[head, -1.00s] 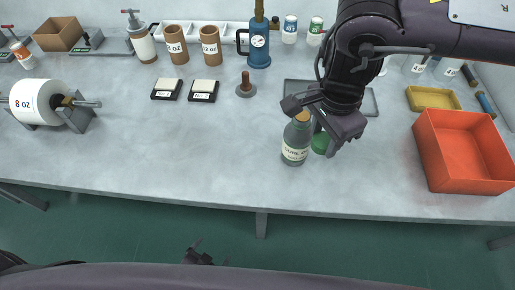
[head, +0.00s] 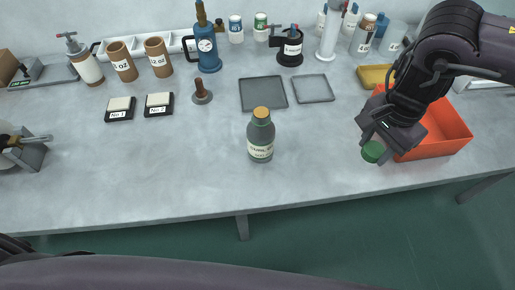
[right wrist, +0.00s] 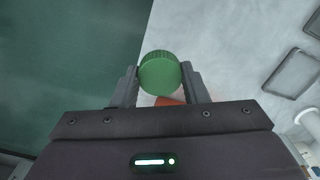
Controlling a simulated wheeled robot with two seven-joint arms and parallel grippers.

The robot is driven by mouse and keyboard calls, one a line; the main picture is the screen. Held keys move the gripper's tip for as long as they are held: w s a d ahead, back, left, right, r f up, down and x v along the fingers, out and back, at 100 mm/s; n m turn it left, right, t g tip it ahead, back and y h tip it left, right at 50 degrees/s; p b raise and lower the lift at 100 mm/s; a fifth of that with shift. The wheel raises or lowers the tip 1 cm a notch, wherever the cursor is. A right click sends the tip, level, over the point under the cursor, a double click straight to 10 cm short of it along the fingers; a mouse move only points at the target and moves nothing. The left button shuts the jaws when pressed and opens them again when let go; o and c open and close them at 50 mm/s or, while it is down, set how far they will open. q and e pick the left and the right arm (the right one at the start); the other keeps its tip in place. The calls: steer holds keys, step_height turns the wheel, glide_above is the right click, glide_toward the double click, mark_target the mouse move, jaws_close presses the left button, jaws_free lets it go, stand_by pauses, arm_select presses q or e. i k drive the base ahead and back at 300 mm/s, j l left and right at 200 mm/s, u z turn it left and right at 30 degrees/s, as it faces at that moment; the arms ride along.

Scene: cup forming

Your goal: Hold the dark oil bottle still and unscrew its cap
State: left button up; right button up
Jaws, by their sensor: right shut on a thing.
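The dark oil bottle (head: 260,138) stands upright on the grey bench in the head view, with a tan top (head: 261,113) and a pale label. No gripper touches it. My right gripper (head: 378,147) is well to the right of the bottle, shut on a green cap (head: 372,152). In the right wrist view the round ribbed cap (right wrist: 160,73) sits between the two fingers of my right gripper (right wrist: 162,82). My left gripper is not in view.
An orange bin (head: 440,140) stands just beyond and right of my right gripper. Two grey trays (head: 263,93) lie behind the bottle. Small boxes (head: 158,104), jars and a blue pump bottle (head: 207,55) line the back left. The bench front is clear.

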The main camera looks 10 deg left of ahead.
mark_target(261, 130)
steer(key=j+z, duration=0.1)
steer(key=z, duration=0.4)
steer(key=j+z, duration=0.1)
steer(key=z, duration=0.35)
steer(key=k+j+z, duration=0.1)
steer(key=z, duration=0.4)
steer(key=k+j+z, duration=0.1)
steer(key=u, duration=0.4)
steer(key=j+u, duration=0.15)
steer(key=u, duration=0.25)
steer(key=j+u, duration=0.1)
steer(key=u, duration=0.3)
steer(key=j+u, duration=0.15)
steer(key=u, duration=0.25)
steer(key=j+u, duration=0.1)
steer(key=u, duration=0.3)
steer(key=k, duration=0.05)
